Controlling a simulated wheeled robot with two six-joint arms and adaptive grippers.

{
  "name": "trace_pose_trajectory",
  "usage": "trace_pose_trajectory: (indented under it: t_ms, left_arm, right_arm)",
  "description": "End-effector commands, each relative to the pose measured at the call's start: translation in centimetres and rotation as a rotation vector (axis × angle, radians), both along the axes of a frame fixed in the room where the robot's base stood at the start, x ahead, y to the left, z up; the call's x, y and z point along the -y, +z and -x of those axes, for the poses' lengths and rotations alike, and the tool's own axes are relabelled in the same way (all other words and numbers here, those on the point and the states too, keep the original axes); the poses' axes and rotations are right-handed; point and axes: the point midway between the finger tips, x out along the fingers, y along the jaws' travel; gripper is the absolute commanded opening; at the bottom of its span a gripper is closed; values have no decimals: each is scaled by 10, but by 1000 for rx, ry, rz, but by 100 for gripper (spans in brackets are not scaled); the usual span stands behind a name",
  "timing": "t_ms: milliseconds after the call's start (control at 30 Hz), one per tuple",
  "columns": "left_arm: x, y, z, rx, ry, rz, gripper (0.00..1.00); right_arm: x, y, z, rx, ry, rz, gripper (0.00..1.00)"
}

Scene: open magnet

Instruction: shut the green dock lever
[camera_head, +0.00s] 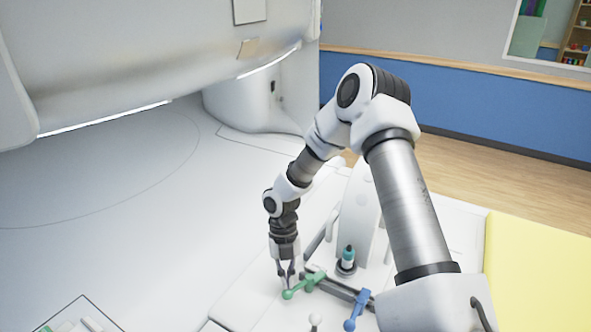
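The green dock lever (303,285) sits on the white dock at the lower middle of the head view, its rounded knob toward the left. It lies at an angle across the left end of a dark rail (339,287). My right gripper (287,284) points down at the lever's knob end, very close to it; I cannot tell whether it touches. Its two dark fingers look slightly apart, but what lies between the tips is too small to make out. My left gripper is not in view.
A blue lever (357,310) stands at the rail's right end. A teal-topped bottle-like part (347,258) stands behind the rail. A white knob (315,321) is in front. The large white magnet housing (150,50) hangs at the upper left.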

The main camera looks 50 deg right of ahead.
Motion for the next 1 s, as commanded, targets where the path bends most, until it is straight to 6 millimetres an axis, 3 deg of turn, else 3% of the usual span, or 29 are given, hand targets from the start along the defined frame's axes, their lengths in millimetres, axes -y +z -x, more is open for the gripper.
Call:
trace_pose_trajectory:
  t_ms: [300,1000]
  left_arm:
    - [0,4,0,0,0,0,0]
    - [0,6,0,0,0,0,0]
  right_arm:
    - [-5,-2,14,-7,-10,-4,0]
    - [-7,-5,20,-12,-12,-7,0]
